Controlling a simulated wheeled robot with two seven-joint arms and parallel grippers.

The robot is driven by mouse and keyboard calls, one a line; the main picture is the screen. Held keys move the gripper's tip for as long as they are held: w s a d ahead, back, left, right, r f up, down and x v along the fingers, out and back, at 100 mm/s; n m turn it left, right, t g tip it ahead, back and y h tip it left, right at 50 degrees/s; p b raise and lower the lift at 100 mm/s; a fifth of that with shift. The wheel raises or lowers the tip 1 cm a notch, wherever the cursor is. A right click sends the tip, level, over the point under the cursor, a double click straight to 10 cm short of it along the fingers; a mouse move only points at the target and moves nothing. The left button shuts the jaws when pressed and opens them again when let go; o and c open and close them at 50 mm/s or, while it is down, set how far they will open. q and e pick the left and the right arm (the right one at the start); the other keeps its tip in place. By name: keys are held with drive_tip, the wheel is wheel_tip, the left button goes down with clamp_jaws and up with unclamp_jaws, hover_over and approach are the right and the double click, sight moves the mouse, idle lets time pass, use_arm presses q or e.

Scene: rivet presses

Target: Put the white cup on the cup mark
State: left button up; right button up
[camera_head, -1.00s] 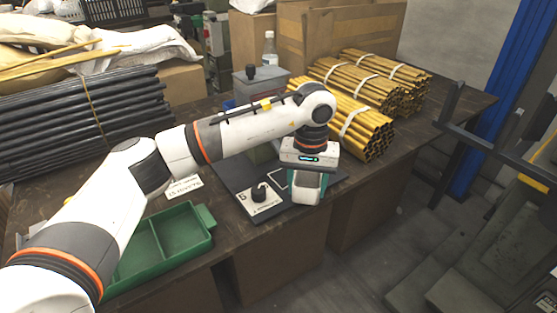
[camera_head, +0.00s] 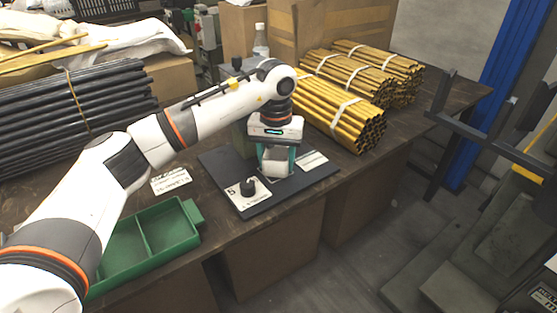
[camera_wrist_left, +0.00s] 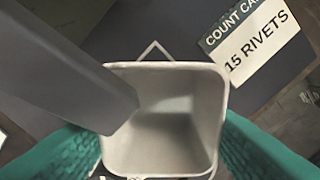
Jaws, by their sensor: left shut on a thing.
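My left gripper (camera_head: 275,168) has teal fingers shut on the white cup (camera_head: 273,161) above the dark board (camera_head: 240,207). In the left wrist view the open, square-rimmed cup (camera_wrist_left: 188,140) is between the fingers and looks empty. The cup mark (camera_wrist_left: 153,48) shows as a corner of white outline just beyond the cup's rim; the cup covers the rest. I cannot tell whether the cup touches the board. A dark grey bar (camera_wrist_left: 65,70) overlaps the cup's left rim in that view. My right gripper is not in view.
A count card reading "15 RIVETS" (camera_wrist_left: 255,45) lies beside the mark. A plate with a black knob (camera_head: 248,188) is at the board's front left. A green divided tray (camera_head: 150,240) stands left. Bundles of yellow rods (camera_head: 335,110) lie behind on the right.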

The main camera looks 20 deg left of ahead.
use_arm(q)
drive_tip(key=shift+w+a+f, duration=0.15)
drive_tip(key=shift+a+f, duration=0.05)
drive_tip(key=shift+a, duration=0.1)
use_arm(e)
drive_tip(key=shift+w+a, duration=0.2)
use_arm(q)
drive_tip(key=shift+d, duration=0.1)
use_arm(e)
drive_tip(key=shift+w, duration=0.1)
use_arm(q)
drive_tip(key=o, duration=1)
drive_tip(key=shift+f, duration=0.1)
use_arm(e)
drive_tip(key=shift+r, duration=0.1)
